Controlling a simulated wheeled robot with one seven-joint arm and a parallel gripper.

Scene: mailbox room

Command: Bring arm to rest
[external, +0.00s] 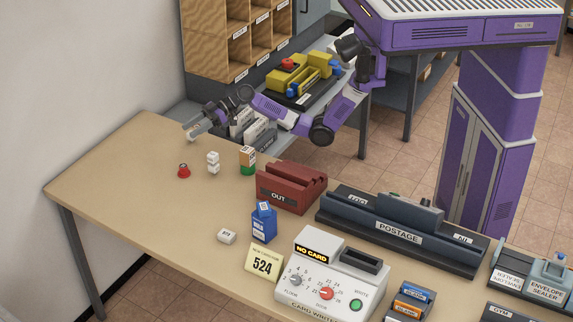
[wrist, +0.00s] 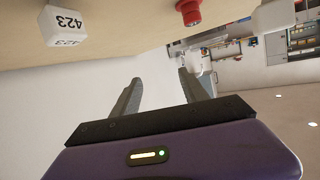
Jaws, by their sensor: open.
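My gripper (external: 192,130) is at the far left end of my purple arm, above the back left part of the wooden table (external: 130,165). It is apart from the things on the table. In the wrist view its two grey fingers (wrist: 160,88) are spread with nothing between them. My arm (external: 285,112) reaches left from its column, bent low at the elbow, in front of the grey rack behind the table.
A red knob-like piece (external: 184,171), stacked white blocks (external: 213,162) and an orange, white and green stack (external: 247,160) stand near my gripper. A red OUT tray (external: 290,187) stands to the right. A white block marked 423 (wrist: 63,28) shows at the wrist view's top left.

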